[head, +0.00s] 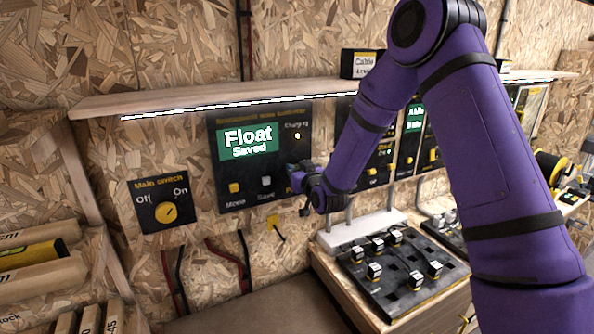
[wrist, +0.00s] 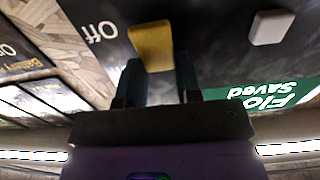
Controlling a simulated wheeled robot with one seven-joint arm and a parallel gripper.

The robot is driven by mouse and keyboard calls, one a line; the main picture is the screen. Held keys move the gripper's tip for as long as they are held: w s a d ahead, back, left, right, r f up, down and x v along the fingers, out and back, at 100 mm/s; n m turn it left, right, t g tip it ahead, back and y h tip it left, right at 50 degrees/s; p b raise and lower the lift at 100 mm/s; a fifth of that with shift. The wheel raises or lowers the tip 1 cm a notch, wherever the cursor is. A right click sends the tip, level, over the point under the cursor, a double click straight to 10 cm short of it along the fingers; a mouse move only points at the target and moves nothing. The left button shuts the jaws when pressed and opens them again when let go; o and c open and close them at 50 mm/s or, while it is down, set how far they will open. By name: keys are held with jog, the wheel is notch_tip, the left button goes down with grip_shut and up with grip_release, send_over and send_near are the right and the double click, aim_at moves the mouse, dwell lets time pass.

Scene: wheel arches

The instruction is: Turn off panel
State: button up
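The dark control panel (head: 222,165) on the wall has a lit green screen (head: 248,141) reading "Float Saved". Along its lower edge are a yellow button (head: 235,188), a white button (head: 266,182) and a yellow control mostly hidden behind my gripper (head: 298,178). In the wrist view this yellow switch (wrist: 152,45) has "Off" printed beside it. The white button (wrist: 271,27) and screen (wrist: 279,92) appear to its right. My gripper (wrist: 156,80) is open, its two fingers apart with the near end of the yellow switch between their tips. I cannot tell whether they touch.
A main switch (head: 166,212) with a yellow knob is left of the panel, its pointer towards "On". A lit wooden shelf (head: 200,100) runs above. More panels lie behind my arm.

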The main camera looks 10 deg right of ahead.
jog(key=shift+c, duration=0.9)
jog(key=shift+s+d+f+t+y, duration=0.1)
jog(key=shift+s+f+t+y, duration=0.15)
jog(key=shift+t, duration=0.9)
jog(key=shift+s+f+t+y, duration=0.1)
jog(key=shift+f+t+y, duration=0.1)
jog(key=shift+t, duration=0.95)
jog(key=o, duration=0.9)
jog(key=v, duration=1)
jog(key=shift+s+f, duration=0.15)
jog(key=shift+s, duration=0.2)
